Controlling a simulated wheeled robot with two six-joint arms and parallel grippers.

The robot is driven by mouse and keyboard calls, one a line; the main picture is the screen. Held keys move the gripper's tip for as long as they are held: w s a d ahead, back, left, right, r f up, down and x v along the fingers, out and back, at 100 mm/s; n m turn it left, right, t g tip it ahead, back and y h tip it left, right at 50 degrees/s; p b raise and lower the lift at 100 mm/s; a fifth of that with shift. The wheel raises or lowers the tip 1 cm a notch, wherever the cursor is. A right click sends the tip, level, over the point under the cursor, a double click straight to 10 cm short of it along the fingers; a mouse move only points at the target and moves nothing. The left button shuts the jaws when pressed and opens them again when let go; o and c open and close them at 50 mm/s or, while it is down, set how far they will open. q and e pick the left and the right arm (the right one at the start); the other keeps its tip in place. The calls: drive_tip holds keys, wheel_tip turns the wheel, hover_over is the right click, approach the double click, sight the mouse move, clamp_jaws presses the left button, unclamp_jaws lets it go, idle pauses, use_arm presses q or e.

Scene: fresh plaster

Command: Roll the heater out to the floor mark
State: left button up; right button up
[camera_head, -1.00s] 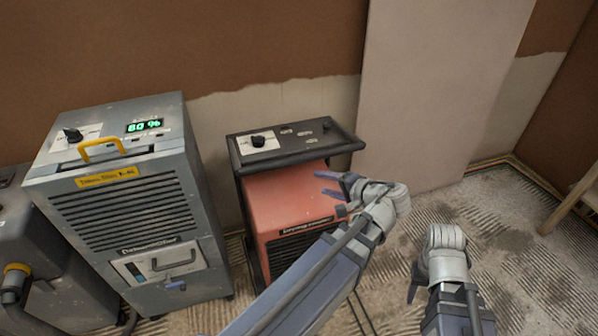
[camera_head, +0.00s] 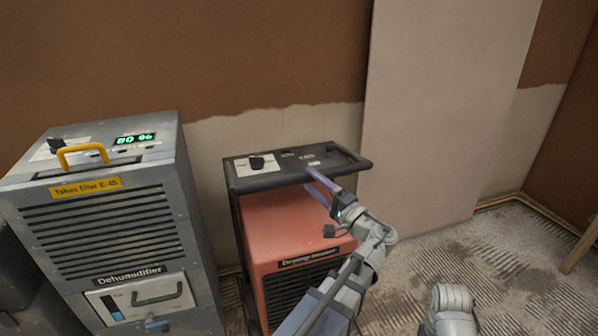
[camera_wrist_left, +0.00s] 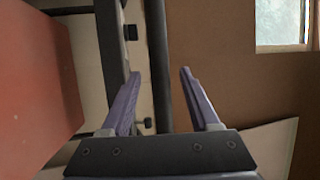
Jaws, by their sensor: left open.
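The heater (camera_head: 285,226) is an orange-red box in a black frame, with a dark control top (camera_head: 256,163) and a black push handle (camera_head: 366,163) along its front and right edge. It stands upright against the wall. My left gripper (camera_head: 322,185) is open, its fingers at the handle's front edge. In the left wrist view, the dark handle bar (camera_wrist_left: 157,50) shows between the two spread fingers, with no grip on it; the heater's red side (camera_wrist_left: 35,80) fills the left. Only a wrist link of my right arm shows at the bottom; its fingers are out of frame. No floor mark is visible.
A grey dehumidifier (camera_head: 105,230) with a yellow handle (camera_head: 82,154) stands close on the heater's left. A pale board (camera_head: 435,120) leans on the wall behind right. Ridged bare floor (camera_head: 500,245) is open to the right; a wooden leg (camera_head: 580,245) stands at the far right edge.

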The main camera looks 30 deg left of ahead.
use_arm(q)
drive_tip(key=x, duration=0.6)
drive_tip(key=shift+p, duration=0.45)
drive_tip(key=shift+a, duration=0.1)
drive_tip(key=shift+c, duration=0.4)
clamp_jaws()
idle(0.5)
